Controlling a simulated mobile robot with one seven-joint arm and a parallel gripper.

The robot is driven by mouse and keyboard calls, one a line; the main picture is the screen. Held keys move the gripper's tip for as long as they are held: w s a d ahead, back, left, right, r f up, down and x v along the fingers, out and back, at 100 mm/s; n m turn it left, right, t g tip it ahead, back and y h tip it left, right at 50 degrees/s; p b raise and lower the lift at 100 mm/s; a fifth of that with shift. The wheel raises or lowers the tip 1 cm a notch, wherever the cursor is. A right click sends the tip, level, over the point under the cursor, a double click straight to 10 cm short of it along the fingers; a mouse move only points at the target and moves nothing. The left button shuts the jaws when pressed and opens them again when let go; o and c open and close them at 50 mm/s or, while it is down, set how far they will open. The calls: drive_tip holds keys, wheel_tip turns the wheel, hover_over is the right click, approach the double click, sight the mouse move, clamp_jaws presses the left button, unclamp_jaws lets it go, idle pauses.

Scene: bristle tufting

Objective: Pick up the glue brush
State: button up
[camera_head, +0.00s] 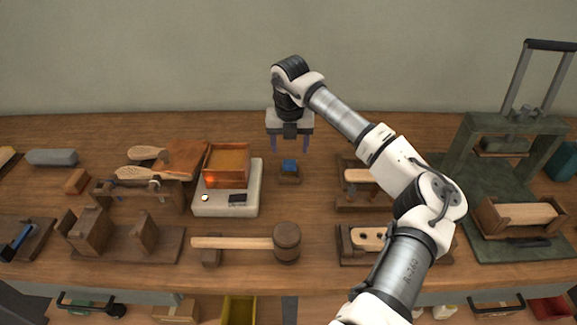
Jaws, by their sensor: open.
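My gripper (289,146) points straight down over the middle of the bench. Its two dark blue fingers are apart, with nothing visible between them. Just below the fingertips, a small blue item (289,165) sits on a small dark wooden block (289,179). It may be the glue brush, but its bristles and full shape cannot be made out. The fingertips look a little above it, apart from it. To its left, a wooden box with amber contents, perhaps glue (228,160), stands on a pale heater-like base (215,208) with a small display.
A wooden mallet (286,243) lies in front. Wooden brush bodies (147,174) rest on a rack at left. A wooden fixture (358,176) stands to the right, partly behind my arm. A green press (505,145) stands far right. Some bare bench lies around the small block.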

sight(290, 161)
drive_tip(key=f+p, duration=0.1)
drive_tip(key=f, duration=0.4)
drive_tip(key=w+f+p, duration=0.1)
drive_tip(key=f, duration=0.2)
drive_tip(key=shift+w+p, duration=0.1)
drive_tip(key=shift+p, duration=0.25)
drive_tip(key=c, duration=1.1)
drive_tip(key=shift+o, duration=0.2)
drive_tip(key=shift+r, duration=0.1)
wheel_tip(290, 161, up, 20)
drive_tip(key=b, duration=0.4)
drive_tip(key=o, duration=0.4)
drive_tip(key=shift+a, duration=0.1)
drive_tip(key=c, duration=0.3)
